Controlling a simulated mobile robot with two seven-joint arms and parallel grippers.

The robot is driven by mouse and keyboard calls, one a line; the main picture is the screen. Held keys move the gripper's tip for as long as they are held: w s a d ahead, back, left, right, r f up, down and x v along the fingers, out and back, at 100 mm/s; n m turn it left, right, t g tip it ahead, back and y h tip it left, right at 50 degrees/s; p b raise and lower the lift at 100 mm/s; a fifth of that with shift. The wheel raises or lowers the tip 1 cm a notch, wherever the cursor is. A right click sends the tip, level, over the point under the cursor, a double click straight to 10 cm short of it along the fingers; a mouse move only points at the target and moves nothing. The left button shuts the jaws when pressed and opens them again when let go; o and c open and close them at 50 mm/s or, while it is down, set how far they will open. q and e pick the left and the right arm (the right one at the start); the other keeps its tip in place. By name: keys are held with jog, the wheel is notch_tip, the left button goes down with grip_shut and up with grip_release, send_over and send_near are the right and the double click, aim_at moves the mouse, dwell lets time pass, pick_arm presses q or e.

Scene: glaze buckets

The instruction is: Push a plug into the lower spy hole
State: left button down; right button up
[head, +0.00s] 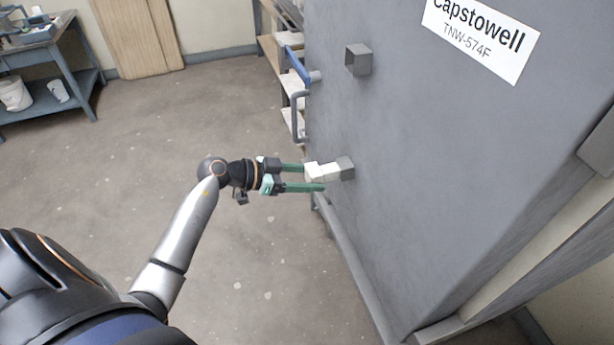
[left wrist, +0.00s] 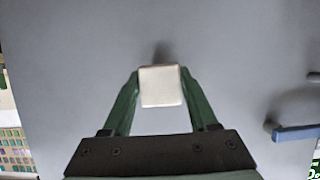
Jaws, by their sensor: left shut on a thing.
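The white plug (head: 312,171) is between the green fingers of my left gripper (head: 312,177), which is shut on it. Its narrower far part meets the grey square tube of the lower spy hole (head: 346,168) on the kiln's grey front. How deep it sits inside, if at all, I cannot tell. In the left wrist view the plug's pale square end (left wrist: 161,86) shows between the fingertips of the left gripper (left wrist: 160,88) and hides most of the spy hole. My right gripper is out of view.
The upper spy hole (head: 357,59) is an open square tube on the same kiln front (head: 420,190). A grey handle (head: 297,116) and a blue-gripped lever (head: 298,66) stick out at its left edge. Open floor (head: 190,120) lies left; a workbench (head: 50,75) stands far back.

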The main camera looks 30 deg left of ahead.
aim_at(325, 174)
pick_arm(q)
jog(key=shift+w+d+p, duration=0.5)
jog(key=shift+w+d, duration=0.05)
jog(key=shift+w, duration=0.15)
jog(key=shift+r, duration=0.1)
jog(key=shift+w+d+p, duration=0.2)
jog(key=shift+p, duration=0.2)
jog(key=shift+w+d, duration=0.2)
jog(key=shift+w, duration=0.05)
jog(key=shift+p, duration=0.35)
jog(key=shift+w+d+p, duration=0.3)
jog(key=shift+w+p, duration=0.05)
jog(key=shift+p, duration=0.15)
